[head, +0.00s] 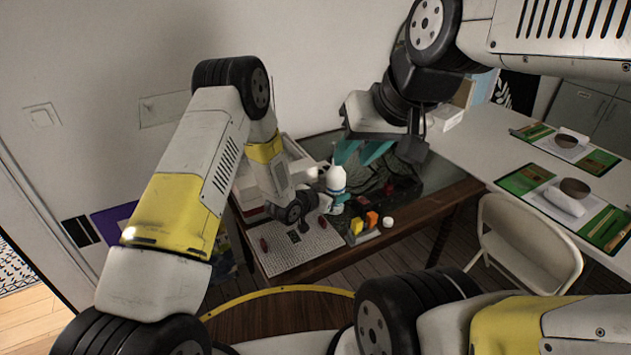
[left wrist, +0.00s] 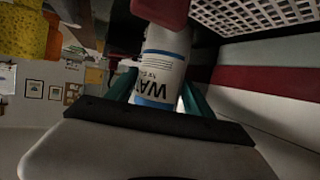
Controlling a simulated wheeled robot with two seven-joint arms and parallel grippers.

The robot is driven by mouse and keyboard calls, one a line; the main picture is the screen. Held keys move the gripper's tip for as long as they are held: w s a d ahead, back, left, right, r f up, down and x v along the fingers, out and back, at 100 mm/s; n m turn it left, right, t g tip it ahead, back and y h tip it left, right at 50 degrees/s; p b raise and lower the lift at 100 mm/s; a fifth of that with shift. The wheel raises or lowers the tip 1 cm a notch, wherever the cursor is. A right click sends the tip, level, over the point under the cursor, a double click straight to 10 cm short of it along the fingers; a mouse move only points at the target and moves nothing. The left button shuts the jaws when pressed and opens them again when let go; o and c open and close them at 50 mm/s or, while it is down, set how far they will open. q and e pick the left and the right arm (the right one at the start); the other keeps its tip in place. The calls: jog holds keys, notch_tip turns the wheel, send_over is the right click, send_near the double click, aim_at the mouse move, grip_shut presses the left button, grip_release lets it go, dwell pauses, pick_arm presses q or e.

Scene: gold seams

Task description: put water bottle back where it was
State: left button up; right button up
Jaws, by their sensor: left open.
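The white water bottle (head: 336,180) with a blue band stands upright on the wooden table in the head view. In the left wrist view the bottle (left wrist: 160,65) appears upside down, with dark "WAT" lettering, between the two teal fingers. My left gripper (head: 338,203) is open, low at the bottle, with a finger on either side of it. Whether the fingers touch it cannot be told. My right gripper (head: 362,153) is higher and farther back, with its teal fingers spread and nothing seen between them.
A light perforated mat (head: 300,252) lies at the table's front left. Yellow and orange blocks (head: 364,222) and a small white object (head: 388,222) sit right of the bottle. A white chair (head: 525,240) and a white table with green place mats (head: 545,135) stand to the right.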

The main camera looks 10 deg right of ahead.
pick_arm(q)
jog(key=v, duration=0.8)
